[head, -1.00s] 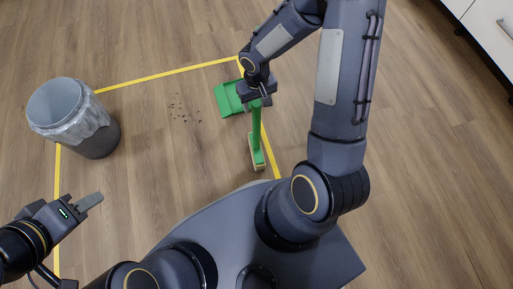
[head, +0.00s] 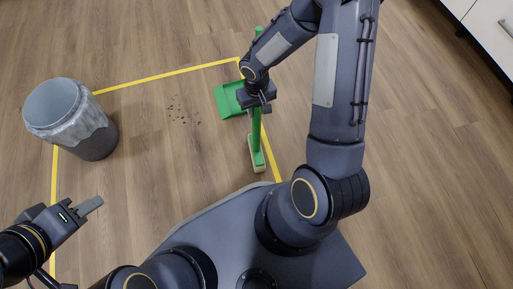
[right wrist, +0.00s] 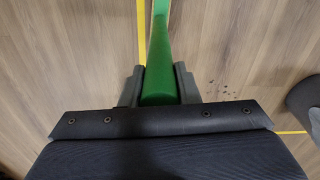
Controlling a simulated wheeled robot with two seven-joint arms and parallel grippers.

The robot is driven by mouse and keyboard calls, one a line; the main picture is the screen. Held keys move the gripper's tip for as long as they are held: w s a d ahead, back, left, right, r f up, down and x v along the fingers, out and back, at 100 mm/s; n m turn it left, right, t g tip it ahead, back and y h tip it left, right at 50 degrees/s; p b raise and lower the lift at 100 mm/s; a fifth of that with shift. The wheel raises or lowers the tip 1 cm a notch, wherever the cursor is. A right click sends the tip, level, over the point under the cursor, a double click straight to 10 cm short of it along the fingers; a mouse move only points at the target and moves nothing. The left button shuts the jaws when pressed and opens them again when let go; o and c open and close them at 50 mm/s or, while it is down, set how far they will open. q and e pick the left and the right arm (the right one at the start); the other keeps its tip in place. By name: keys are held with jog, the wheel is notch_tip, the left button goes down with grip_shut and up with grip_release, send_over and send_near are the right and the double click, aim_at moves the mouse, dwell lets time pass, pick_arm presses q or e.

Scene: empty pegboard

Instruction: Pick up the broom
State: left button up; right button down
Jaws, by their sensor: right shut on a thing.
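The broom has a green handle (head: 257,128) and a green head with a pale edge (head: 257,154) low on the floor, below my right gripper. More green handle shows above my right arm. My right gripper (head: 262,104) is shut on the handle. In the right wrist view the green handle (right wrist: 159,65) runs between the two fingers of my right gripper (right wrist: 160,86). My left gripper (head: 88,206) is at the lower left, empty and far from the broom.
A green dustpan (head: 228,100) lies on the floor just left of my right gripper. Dark debris (head: 180,110) is scattered further left. A grey bin (head: 72,120) stands at the left. Yellow tape (head: 165,75) marks the floor. A white cabinet (head: 490,25) is at the upper right.

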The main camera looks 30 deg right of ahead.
jog(key=shift+r, duration=0.15)
jog(key=shift+r, duration=0.25)
notch_tip(320, 180, up, 2)
jog(key=shift+r+p, duration=0.2)
jog(key=shift+p, duration=0.6)
jog(key=w+a+r+p, duration=0.5)
jog(key=w+a+r, duration=0.4)
jog(key=a+r, duration=0.1)
jog(key=shift+w+a+p, duration=0.2)
jog(key=shift+p, duration=0.15)
